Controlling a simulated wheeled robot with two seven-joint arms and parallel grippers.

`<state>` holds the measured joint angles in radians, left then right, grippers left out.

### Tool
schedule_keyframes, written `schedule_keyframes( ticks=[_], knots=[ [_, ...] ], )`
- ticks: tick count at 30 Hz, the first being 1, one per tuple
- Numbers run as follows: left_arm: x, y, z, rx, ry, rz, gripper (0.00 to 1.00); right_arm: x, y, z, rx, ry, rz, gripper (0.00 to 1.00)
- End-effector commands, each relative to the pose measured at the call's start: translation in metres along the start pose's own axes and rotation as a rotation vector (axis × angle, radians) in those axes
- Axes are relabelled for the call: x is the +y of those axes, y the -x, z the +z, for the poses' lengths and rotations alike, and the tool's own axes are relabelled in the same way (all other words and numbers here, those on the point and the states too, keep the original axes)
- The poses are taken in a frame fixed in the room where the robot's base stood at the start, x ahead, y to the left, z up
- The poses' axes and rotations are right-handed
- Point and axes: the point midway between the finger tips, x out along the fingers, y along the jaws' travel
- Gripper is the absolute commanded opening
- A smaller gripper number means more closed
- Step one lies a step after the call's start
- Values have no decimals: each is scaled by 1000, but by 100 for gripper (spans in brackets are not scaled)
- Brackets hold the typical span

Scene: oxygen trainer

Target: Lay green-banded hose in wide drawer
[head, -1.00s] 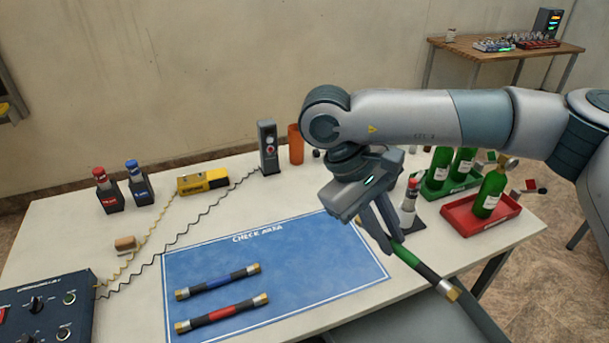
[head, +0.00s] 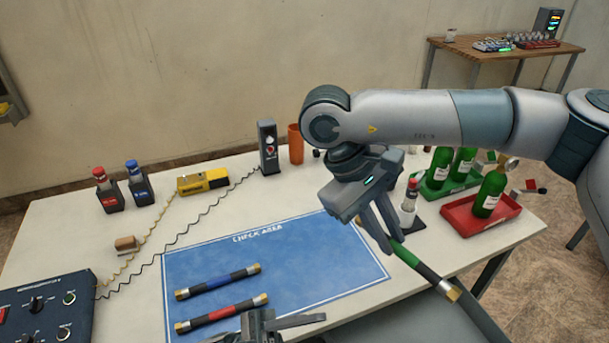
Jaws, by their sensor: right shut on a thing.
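The green-banded hose (head: 406,255) is a short dark tube with a green band and brass ends. My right gripper (head: 389,243) is shut on it near its upper left end and holds it tilted, its other end pointing down right past the table's front edge. My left gripper (head: 265,326) shows at the bottom edge, in front of the red-banded hose, partly cut off; its jaw state is unclear.
A blue-banded hose (head: 218,281) and a red-banded hose (head: 220,313) lie on the blue check-area mat (head: 300,260). Green bottles stand in a red tray (head: 458,214) and a green tray (head: 432,192). A control box (head: 45,305) with cords stands at the left.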

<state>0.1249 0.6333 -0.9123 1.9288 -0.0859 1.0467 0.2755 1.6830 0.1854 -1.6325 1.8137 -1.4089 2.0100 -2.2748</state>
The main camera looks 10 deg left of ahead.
Motion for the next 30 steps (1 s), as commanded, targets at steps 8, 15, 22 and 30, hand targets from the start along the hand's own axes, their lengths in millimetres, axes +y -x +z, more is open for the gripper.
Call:
schedule_keyframes(
  ticks=[8, 15, 22, 30],
  knots=[
    [-39, -23, -7, 15, -79, 417, 38, 0, 0, 0, 0, 0, 0, 0],
    [-83, -28, 3, -148, -134, 738, 38, 0, 0, 0, 0, 0, 0, 0],
    [-149, -31, 13, -436, -194, 941, 38, 0, 0, 0, 0, 0, 0, 0],
    [-233, -36, 11, -789, -252, 988, 38, 0, 0, 0, 0, 0, 0, 0]
  ],
)
